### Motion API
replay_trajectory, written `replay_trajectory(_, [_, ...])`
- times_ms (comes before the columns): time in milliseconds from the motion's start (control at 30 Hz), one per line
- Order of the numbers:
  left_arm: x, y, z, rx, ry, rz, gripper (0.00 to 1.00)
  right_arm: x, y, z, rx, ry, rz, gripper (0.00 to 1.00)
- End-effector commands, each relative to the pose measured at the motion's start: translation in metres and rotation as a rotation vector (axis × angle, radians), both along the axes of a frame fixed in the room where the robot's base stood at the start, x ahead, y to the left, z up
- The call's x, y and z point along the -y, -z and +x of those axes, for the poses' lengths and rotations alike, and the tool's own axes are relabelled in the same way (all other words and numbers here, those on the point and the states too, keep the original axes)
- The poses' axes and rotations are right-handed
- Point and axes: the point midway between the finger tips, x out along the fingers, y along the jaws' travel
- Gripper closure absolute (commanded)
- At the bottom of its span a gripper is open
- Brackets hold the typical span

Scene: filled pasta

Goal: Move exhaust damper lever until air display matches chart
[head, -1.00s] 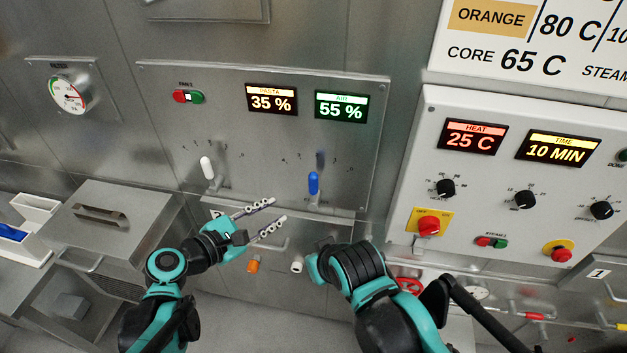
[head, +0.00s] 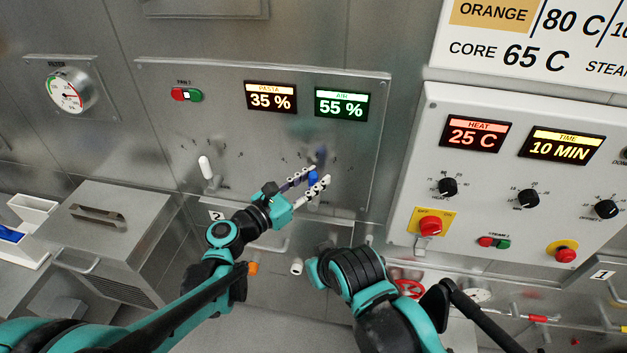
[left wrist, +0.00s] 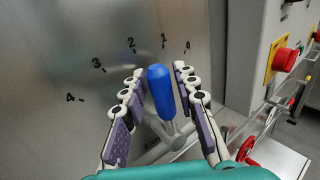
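The blue lever (head: 313,178) stands on the steel panel below the air display (head: 342,104), which reads 55 %. My left gripper (head: 308,180) is open with its fingers on either side of the lever. In the left wrist view the blue handle (left wrist: 161,90) sits between the two open fingers (left wrist: 160,88), near the mark 1 of a scale numbered 0 to 4. A gap shows on both sides of the handle. Only part of the chart (head: 530,45) is in view; no air value shows on it. My right arm (head: 355,270) is low at centre; its fingers are hidden.
A control box (head: 505,180) with knobs and red buttons is at the right. A steel box (head: 125,235) juts out at lower left.

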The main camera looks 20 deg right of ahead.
Motion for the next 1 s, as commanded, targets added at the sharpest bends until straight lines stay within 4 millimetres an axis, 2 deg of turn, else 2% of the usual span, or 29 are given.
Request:
replay_trajectory(200, [0.000, 0.000, 0.000, 0.001, 0.000, 0.000, 0.71, 0.000, 0.000, 0.000, 0.000, 0.000, 0.000, 1.00])
replay_trajectory(267, [0.000, 0.000, 0.000, 0.001, 0.000, 0.000, 0.84, 0.000, 0.000, 0.000, 0.000, 0.000, 0.000, 1.00])
replay_trajectory(300, [0.000, 0.000, 0.000, 0.001, 0.000, 0.000, 0.95, 0.000, 0.000, 0.000, 0.000, 0.000, 0.000, 1.00])
replay_trajectory(333, [0.000, 0.000, 0.000, 0.001, 0.000, 0.000, 1.00, 0.000, 0.000, 0.000, 0.000, 0.000, 0.000, 1.00])
replay_trajectory(700, [0.002, -0.002, -0.002, 0.013, 0.001, 0.017, 1.00, 0.000, -0.003, 0.000, 0.000, 0.000, 0.000, 1.00])
replay_trajectory(1000, [0.023, 0.002, -0.017, 0.178, 0.003, 0.246, 1.00, 0.000, -0.026, 0.000, 0.000, 0.000, 0.000, 1.00])
